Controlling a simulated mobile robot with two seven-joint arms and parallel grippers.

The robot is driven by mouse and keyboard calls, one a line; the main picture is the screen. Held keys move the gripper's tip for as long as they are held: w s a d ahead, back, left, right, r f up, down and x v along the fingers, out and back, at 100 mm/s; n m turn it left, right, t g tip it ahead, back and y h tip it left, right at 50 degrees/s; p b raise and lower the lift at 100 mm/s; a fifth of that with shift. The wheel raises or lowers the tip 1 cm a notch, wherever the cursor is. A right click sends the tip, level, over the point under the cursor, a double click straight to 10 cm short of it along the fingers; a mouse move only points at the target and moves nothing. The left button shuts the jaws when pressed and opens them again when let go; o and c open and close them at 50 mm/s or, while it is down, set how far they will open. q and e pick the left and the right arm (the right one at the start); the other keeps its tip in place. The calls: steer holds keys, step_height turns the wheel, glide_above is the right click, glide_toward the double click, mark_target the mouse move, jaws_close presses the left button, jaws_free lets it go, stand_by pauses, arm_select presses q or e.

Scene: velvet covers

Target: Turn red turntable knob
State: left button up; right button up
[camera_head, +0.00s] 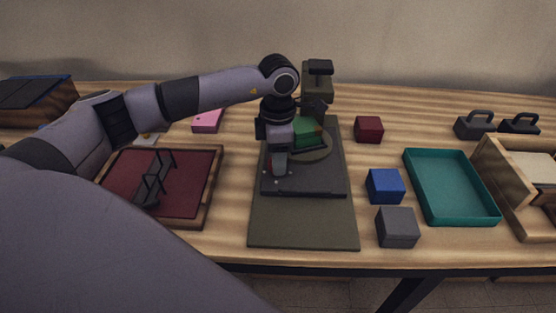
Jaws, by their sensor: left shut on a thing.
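A green block (306,133) sits on the platter, partly hidden by my left wrist. My left arm reaches in from the left and bends down over the turntable's left side. My left gripper (279,170) points down there and is shut on the red knob (279,158), of which only a small reddish part shows. My right gripper is not in view.
A dark red tray (193,202) with a black rack lies to the left. A dark red cube (368,129), a blue cube (385,185) and a grey cube (397,227) stand to the right, beside a teal tray (485,221). An olive stand (319,80) rises behind the turntable.

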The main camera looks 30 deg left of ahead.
arm_select(q)
steer(key=shift+m+b, duration=0.65)
steer(key=shift+m, duration=1.25)
steer(key=o, duration=1.1)
steer(key=shift+c, duration=0.2)
steer(key=shift+r, duration=3.65)
